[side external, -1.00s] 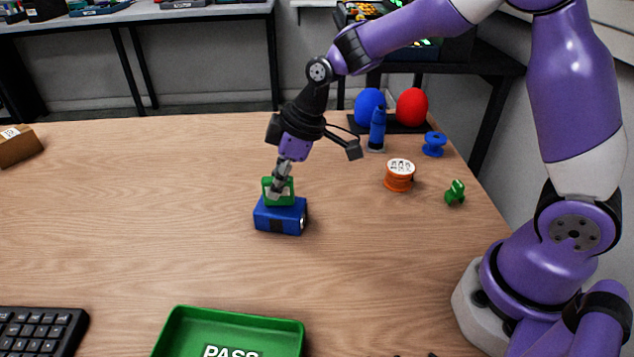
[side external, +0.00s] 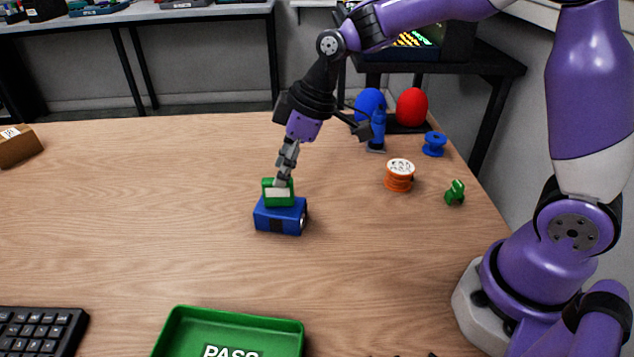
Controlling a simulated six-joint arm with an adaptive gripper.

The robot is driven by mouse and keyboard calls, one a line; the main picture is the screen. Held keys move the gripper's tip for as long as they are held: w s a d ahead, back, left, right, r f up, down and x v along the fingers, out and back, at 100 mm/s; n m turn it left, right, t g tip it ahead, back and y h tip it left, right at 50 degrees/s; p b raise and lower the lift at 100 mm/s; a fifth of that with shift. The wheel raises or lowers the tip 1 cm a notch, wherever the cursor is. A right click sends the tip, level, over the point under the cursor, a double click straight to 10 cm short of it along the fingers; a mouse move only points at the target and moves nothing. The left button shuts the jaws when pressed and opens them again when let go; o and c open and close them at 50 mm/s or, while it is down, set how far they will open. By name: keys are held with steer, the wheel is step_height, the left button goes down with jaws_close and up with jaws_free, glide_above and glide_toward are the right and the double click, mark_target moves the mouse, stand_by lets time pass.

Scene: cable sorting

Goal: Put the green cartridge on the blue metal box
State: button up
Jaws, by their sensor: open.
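The green cartridge (side external: 278,198), with a pale label on its front, stands upright on top of the blue metal box (side external: 280,217). The box lies on the wooden table near the middle of the view. My gripper (side external: 284,178) is open, its fingertips just above and behind the cartridge's top edge. The small gap between fingers and cartridge is hard to make out from this side.
To the right are an orange spool (side external: 399,176), a small green part (side external: 455,193) and a blue spool (side external: 434,144). Blue and red rounded objects (side external: 411,107) stand behind. A green PASS tray (side external: 235,323) and a keyboard (side external: 40,330) are in front.

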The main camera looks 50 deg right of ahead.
steer(key=v, duration=0.8)
steer(key=s+d+m+t+h, duration=0.2)
steer(key=s+d+m, duration=0.3)
steer(key=s+m, duration=0.4)
steer(key=s+h, duration=0.1)
steer(key=s, duration=0.4)
steer(key=shift+d+f, duration=0.2)
